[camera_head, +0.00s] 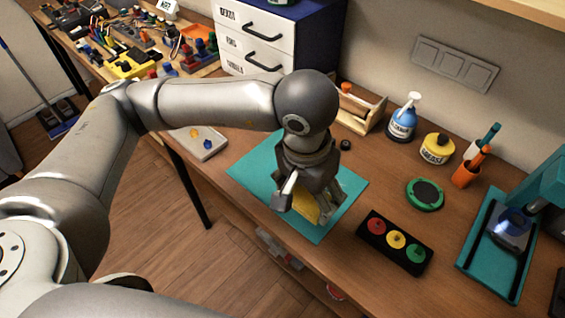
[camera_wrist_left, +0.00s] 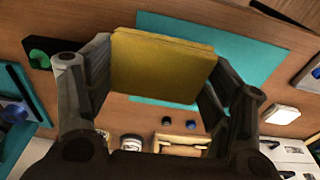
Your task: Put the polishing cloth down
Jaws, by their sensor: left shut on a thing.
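The yellow polishing cloth (camera_wrist_left: 163,66) is a folded, flat block between the two fingers of my left gripper (camera_wrist_left: 160,85) in the left wrist view. The gripper is shut on it. In the head view my left gripper (camera_head: 306,207) points down over the teal mat (camera_head: 262,163), and part of the cloth (camera_head: 304,205) shows yellow between its fingers. The gripper hides the middle of the mat and much of the cloth. I cannot tell whether the cloth touches the mat. My right gripper is not in view.
A black box with red, yellow and green buttons (camera_head: 395,243) lies right of the mat. Behind are a green round dish (camera_head: 425,194), a spray bottle (camera_head: 403,118) and a yellow-lidded jar (camera_head: 436,149). A grey tray (camera_head: 200,143) sits left. The table's front edge is close to the mat.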

